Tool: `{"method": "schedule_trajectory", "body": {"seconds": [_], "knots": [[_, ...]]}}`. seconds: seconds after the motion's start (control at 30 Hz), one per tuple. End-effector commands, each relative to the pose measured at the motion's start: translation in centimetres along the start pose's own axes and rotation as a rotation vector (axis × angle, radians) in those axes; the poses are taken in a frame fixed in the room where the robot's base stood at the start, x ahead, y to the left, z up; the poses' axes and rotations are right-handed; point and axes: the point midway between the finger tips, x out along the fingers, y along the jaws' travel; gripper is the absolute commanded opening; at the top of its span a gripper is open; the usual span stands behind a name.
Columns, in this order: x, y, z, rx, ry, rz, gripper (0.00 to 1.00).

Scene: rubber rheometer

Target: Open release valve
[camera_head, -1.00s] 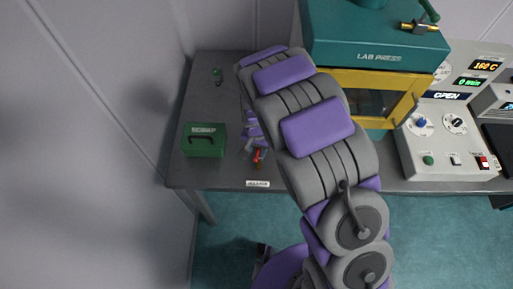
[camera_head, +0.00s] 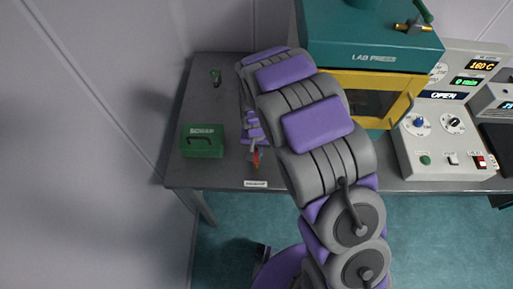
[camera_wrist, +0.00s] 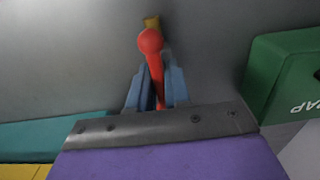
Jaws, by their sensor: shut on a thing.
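The release valve has a red lever (camera_wrist: 151,42) with a round knob and a brass-coloured part (camera_wrist: 152,22) beyond it in the wrist view. My gripper (camera_wrist: 156,78) has its blue fingers on either side of the red lever and is shut on it. In the head view, the red lever (camera_head: 256,161) is small, near the front edge of the dark table, just behind a white label (camera_head: 256,184). My gripper (camera_head: 254,147) is there too, partly hidden by my arm. The valve's base is hard to make out.
A small green-handled item (camera_head: 216,77) is at the back left. The teal lab press (camera_head: 372,40) and the control panel (camera_head: 455,135) are to the right.

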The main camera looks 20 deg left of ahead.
Motion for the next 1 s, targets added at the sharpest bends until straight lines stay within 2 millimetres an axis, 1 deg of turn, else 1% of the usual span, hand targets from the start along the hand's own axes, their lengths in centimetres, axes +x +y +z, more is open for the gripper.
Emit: {"method": "schedule_trajectory", "body": {"seconds": [0.1,0.33,0.37,0.5,0.57,0.83,0.93,1.0], "knots": [[0.1,0.0,0.1,-0.031,-0.002,0.0,0.0],[0.1,0.0,0.1,-0.032,-0.001,0.001,0.0],[0.1,0.0,0.1,-0.032,-0.001,0.001,0.21],[0.1,0.0,0.1,-0.031,-0.001,0.001,0.34],[0.1,0.0,0.1,-0.03,-0.001,0.0,0.38],[-0.2,0.2,0.1,-0.029,0.0,-0.002,0.38],[-1.0,0.2,0.0,-0.03,0.002,-0.002,0.38],[-2.1,0.1,0.0,-0.03,0.003,-0.002,0.38]]}}
